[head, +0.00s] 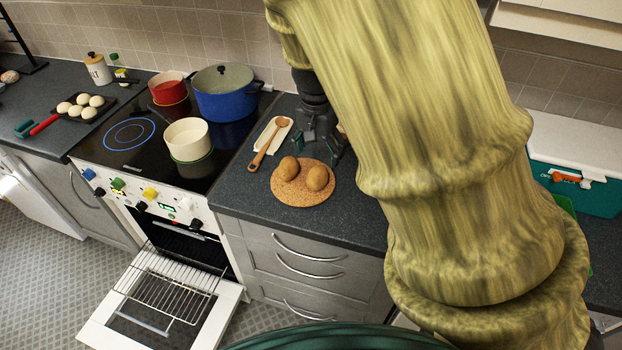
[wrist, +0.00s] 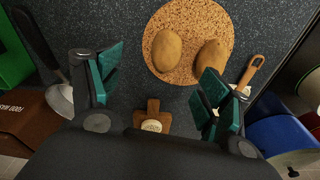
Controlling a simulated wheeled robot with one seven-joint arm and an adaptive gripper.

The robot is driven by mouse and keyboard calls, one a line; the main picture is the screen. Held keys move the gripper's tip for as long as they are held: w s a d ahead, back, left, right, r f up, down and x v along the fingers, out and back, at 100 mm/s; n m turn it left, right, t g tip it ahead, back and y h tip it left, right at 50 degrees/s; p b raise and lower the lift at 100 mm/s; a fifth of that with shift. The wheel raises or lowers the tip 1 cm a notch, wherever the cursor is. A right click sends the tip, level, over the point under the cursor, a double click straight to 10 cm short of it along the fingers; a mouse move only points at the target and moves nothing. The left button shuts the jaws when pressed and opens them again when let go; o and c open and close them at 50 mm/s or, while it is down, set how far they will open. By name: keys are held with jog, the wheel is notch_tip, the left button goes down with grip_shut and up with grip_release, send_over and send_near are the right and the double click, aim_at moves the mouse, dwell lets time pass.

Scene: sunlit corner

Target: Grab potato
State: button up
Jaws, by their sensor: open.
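Two brown potatoes lie side by side on a round cork mat (head: 302,199) on the dark counter. In the head view there is a left potato (head: 289,168) and a right potato (head: 317,178). The wrist view shows one potato (wrist: 167,49) and the other potato (wrist: 212,57) on the cork mat (wrist: 190,12). My gripper (head: 318,152) is open and empty just behind the potatoes in the head view. In the wrist view my gripper (wrist: 155,85) has its fingers spread wide, with the potatoes beyond the fingertips. My arm covers much of the right side of the head view.
A wooden spoon (head: 268,142) on a white rest lies left of the mat. The stove left of it holds a blue pot (head: 226,95), a red pot (head: 168,90) and a cream pot (head: 187,139). The oven door (head: 160,300) hangs open. A small wooden board (wrist: 153,118) lies under my gripper.

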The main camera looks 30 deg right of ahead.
aim_at(317, 172)
jog(key=shift+w+f+b, duration=0.35)
jog(key=shift+w+f, duration=0.6)
jog(key=shift+f, duration=0.2)
jog(key=shift+s+d+f, duration=0.1)
jog(key=shift+s+f, duration=0.05)
jog(key=shift+f, duration=0.1)
jog(key=f, duration=0.2)
jog(key=f+p, duration=0.1)
jog(key=f, duration=0.1)
jog(key=shift+w+d, duration=0.1)
jog(key=shift+w, duration=0.15)
jog(key=shift+s+d+f, duration=0.1)
jog(key=shift+s+f, duration=0.1)
jog(key=shift+f, duration=0.1)
jog(key=shift+w+d+f+p, duration=0.15)
jog(key=shift+f+p, duration=0.4)
jog(key=shift+f, duration=0.7)
jog(key=shift+w+d+f+p, duration=0.1)
jog(key=shift+f+p, duration=0.45)
jog(key=shift+f, duration=0.7)
jog(key=c, duration=1.2)
